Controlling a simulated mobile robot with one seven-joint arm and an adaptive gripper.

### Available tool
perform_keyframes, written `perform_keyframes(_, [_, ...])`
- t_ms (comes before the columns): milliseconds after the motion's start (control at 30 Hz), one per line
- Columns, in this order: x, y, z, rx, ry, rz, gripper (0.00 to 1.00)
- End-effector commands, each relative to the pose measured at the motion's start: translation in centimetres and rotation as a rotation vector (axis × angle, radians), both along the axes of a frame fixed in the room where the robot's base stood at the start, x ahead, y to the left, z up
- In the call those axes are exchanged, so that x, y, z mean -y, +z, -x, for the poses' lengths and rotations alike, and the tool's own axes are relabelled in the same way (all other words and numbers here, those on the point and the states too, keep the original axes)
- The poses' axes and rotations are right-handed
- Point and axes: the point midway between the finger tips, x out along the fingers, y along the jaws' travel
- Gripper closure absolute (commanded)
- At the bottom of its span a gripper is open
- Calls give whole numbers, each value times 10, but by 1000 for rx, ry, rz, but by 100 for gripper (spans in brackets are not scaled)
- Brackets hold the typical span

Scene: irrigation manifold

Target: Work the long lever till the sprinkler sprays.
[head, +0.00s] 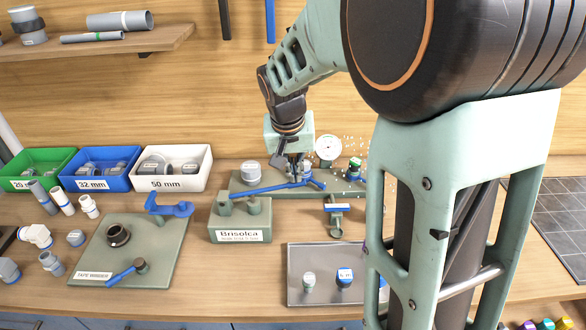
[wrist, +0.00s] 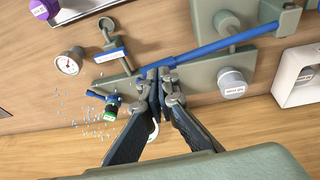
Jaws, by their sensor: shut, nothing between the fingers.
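The long lever (head: 268,189) is a blue bar lying across the grey-green manifold plate at the back of the bench. In the wrist view the lever (wrist: 222,44) runs from upper right to lower left, passing by my fingertips. My gripper (head: 297,178) is shut and empty, pointing down at the lever's right part. In the wrist view my gripper (wrist: 159,76) is right at the bar; I cannot tell if it touches. The sprinkler (head: 354,168) has a green cap, and white droplets are scattered around it. The sprinkler (wrist: 110,110) and droplets also show in the wrist view.
A round gauge (head: 328,148) stands behind the manifold. A Brisolca block (head: 240,236) stands in front of it. A grey tray (head: 300,257) with small capped parts lies nearer. A board (head: 150,262) with blue handles and several bins (head: 172,184) are at left.

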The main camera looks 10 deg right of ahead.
Motion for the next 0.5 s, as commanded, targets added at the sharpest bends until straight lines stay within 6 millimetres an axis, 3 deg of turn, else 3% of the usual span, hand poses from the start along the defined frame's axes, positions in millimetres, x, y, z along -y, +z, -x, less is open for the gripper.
perform_keyframes(267, [1,-3,0,0,0,0,100])
perform_keyframes(500, [9,-29,2,0,0,1,100])
